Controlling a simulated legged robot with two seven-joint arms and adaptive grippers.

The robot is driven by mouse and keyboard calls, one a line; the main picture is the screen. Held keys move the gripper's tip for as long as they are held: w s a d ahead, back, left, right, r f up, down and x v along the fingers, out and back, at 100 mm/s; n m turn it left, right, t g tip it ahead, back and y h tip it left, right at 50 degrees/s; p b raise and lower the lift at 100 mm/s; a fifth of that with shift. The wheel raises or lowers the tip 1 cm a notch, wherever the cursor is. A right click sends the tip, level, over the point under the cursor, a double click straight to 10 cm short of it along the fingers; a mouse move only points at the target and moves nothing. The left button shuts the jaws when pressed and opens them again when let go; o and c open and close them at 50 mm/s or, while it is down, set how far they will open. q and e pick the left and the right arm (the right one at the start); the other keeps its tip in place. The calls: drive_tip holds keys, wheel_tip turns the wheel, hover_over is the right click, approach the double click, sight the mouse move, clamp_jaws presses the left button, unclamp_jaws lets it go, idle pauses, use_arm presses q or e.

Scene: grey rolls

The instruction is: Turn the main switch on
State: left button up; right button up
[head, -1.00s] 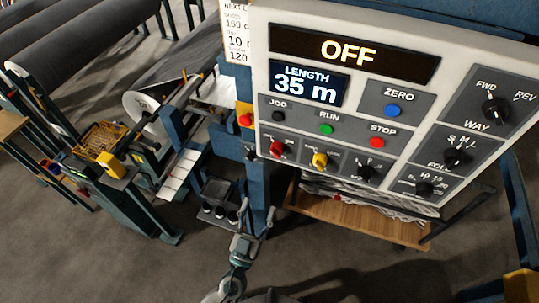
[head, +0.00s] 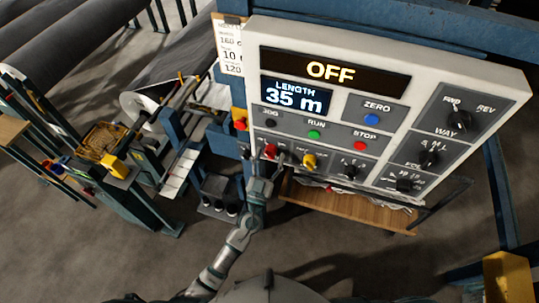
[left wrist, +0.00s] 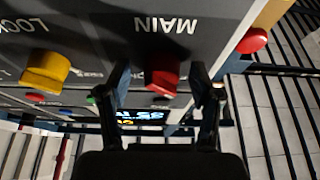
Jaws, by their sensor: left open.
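The red main switch (head: 270,151) is a knob at the lower left of the control panel (head: 480,72). In the left wrist view, upside down, the red knob (left wrist: 162,76) sits beside the word MAIN. My left gripper (head: 268,166) is at the panel's lower left corner, partly covering the switch area. In the left wrist view its two dark fingers are open, one on each side of the red knob, with gaps showing. The display (head: 332,70) reads OFF. My right gripper is not in view.
A yellow knob (head: 310,161) labelled LOCK (left wrist: 46,72) is close beside the main switch. A red button on a yellow box (head: 240,124) is at the panel's left edge. Blue, green and red buttons lie above. A wooden shelf (head: 345,208) is below the panel.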

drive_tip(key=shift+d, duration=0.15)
use_arm(q)
drive_tip(key=shift+c, duration=0.9)
drive_tip(key=shift+a, duration=0.15)
drive_tip(key=c, duration=1)
drive_tip(key=shift+o, duration=0.2)
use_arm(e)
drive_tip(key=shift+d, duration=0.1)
